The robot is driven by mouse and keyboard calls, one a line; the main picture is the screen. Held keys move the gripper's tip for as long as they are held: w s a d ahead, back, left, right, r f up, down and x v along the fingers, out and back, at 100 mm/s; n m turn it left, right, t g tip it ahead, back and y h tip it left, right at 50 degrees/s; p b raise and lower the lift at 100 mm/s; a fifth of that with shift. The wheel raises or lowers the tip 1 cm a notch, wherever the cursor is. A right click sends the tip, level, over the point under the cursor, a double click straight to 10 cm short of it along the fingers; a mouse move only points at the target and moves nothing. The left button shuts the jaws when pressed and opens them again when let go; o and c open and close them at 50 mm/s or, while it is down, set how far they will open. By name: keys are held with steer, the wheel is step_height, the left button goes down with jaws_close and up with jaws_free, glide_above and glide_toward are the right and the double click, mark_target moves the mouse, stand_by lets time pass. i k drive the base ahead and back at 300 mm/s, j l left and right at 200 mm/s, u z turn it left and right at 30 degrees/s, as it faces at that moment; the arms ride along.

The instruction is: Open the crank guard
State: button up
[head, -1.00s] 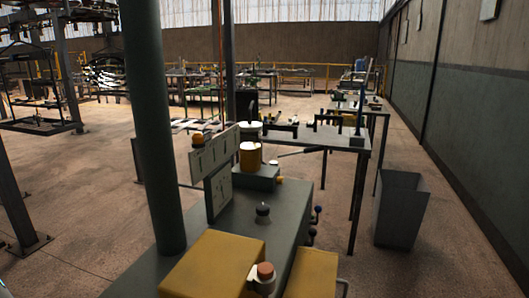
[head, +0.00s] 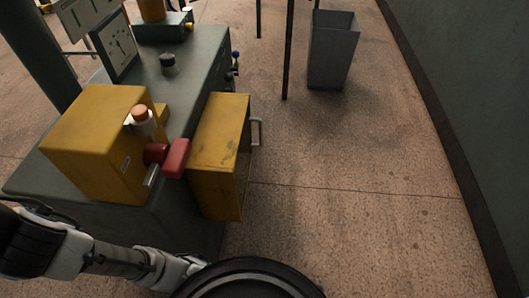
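A yellow box-shaped cover (head: 219,145) with worn edges hangs on the right side of the grey machine bench. It looks like the crank guard. A grey bar handle (head: 257,132) sticks out from its right face. It looks shut against the bench, and no crank shows. My arm (head: 110,260) reaches in from the lower left, in front of the bench and below the cover. Its white wrist end is low, near a dark round part at the bottom edge, apart from the handle. The gripper fingers do not show.
A yellow housing (head: 97,135) with an orange-topped button and a red block (head: 177,158) sits on the bench top (head: 190,75). A dial plate (head: 116,46) and a green post are behind. A grey bin (head: 331,52) stands at the back. Floor right of the cover is clear.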

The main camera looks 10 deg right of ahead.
mark_target(217, 169)
steer(key=l, duration=0.15)
steer(key=i+l+u, duration=0.1)
steer(key=u, duration=0.45)
steer(key=l+u, duration=0.25)
steer(key=l, duration=0.25)
steer(key=i+l+u, duration=0.1)
steer(key=l+u, duration=0.15)
steer(key=l, duration=0.3)
steer(key=l+u, duration=0.25)
steer(key=l, duration=1.75)
steer(key=k+l, duration=0.1)
steer(key=l, duration=0.9)
